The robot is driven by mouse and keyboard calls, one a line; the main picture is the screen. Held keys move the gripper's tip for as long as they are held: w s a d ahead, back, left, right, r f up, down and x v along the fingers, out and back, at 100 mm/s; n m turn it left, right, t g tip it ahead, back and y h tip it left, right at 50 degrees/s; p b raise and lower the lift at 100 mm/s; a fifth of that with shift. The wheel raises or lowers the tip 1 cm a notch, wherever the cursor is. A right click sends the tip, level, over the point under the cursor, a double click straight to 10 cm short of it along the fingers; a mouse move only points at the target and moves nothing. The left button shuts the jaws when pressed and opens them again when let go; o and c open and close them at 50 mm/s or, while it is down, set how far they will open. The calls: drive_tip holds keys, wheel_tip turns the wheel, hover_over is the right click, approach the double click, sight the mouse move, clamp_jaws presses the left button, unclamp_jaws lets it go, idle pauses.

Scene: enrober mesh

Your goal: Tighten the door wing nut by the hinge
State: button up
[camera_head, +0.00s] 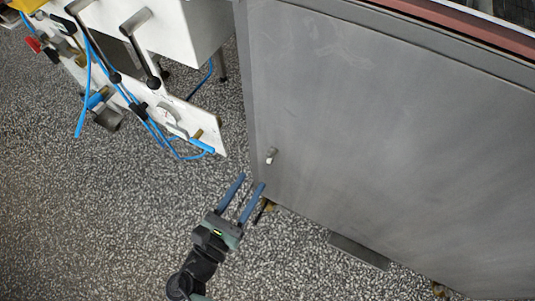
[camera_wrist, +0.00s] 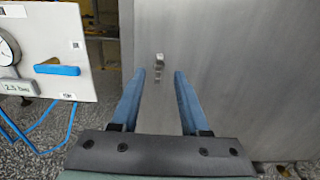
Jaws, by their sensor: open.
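A small pale metal fitting (camera_head: 271,155), which looks like the wing nut, sticks out from the lower left part of the grey door panel (camera_head: 380,130). It also shows in the wrist view (camera_wrist: 159,61), just beyond the fingertips and roughly centred between them. My gripper (camera_head: 252,181) is open and empty, with its two blue fingers pointing up toward the fitting. In the wrist view the fingers (camera_wrist: 159,76) stand apart, with grey panel behind the gap. They appear short of the fitting, not touching it. I cannot make out a hinge or the fitting's wing angle.
A white panel (camera_head: 185,118) with levers, blue hoses and valves stands to the left. The wrist view shows a gauge (camera_wrist: 8,48) and a blue handle (camera_wrist: 57,69) on it. Speckled floor (camera_head: 90,220) is clear at lower left. Feet show under the grey cabinet.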

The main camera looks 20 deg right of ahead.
sight(268, 155)
drive_tip(key=b+x, duration=0.2)
drive_tip(key=x, duration=0.6)
drive_tip(key=shift+w+d, duration=0.2)
drive_tip(key=shift+d, duration=0.05)
clamp_jaws()
